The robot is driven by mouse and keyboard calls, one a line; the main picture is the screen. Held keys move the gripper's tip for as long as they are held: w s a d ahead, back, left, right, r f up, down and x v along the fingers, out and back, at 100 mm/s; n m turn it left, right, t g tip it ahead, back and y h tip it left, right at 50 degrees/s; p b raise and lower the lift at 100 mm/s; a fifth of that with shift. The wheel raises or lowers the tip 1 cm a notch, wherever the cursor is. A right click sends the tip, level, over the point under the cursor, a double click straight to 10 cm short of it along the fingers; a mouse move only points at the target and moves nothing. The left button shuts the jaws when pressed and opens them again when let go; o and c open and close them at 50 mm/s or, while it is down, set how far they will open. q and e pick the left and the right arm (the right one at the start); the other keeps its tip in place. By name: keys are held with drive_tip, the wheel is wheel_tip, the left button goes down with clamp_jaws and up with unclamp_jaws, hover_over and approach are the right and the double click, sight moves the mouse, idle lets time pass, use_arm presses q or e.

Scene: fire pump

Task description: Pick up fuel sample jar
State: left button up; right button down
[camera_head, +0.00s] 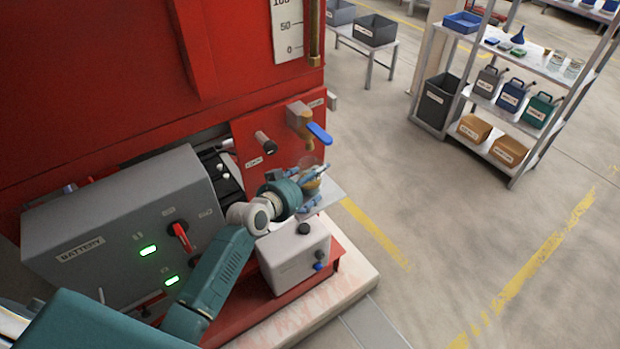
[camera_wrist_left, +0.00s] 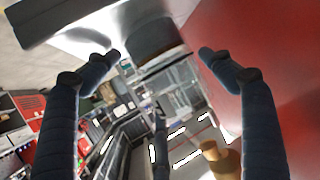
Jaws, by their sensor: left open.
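The fuel sample jar (camera_head: 308,162) is a clear glass jar with amber liquid low in it. It stands on a small metal shelf (camera_head: 331,193) under the brass tap (camera_head: 299,115) with the blue lever. My left gripper (camera_head: 313,186) is at the jar, its blue fingers open and partly hiding it. In the left wrist view, which is upside down, the jar (camera_wrist_left: 157,50) lies between the spread fingertips of the left gripper (camera_wrist_left: 160,57), with a gap on each side. Contact with the jar is not visible. My right gripper is not in view.
A grey battery box (camera_head: 115,225) with a red switch stands left of my arm. A light grey box (camera_head: 292,258) sits below the shelf. The red panel (camera_head: 250,125) is close behind the jar. Shelving (camera_head: 490,45) stands far right; the floor between is clear.

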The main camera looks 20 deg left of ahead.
use_arm(q)
drive_tip(key=shift+w, duration=0.1)
drive_tip(key=c, duration=1.6)
drive_tip(key=shift+c, duration=0.7)
drive_tip(key=shift+r, duration=0.1)
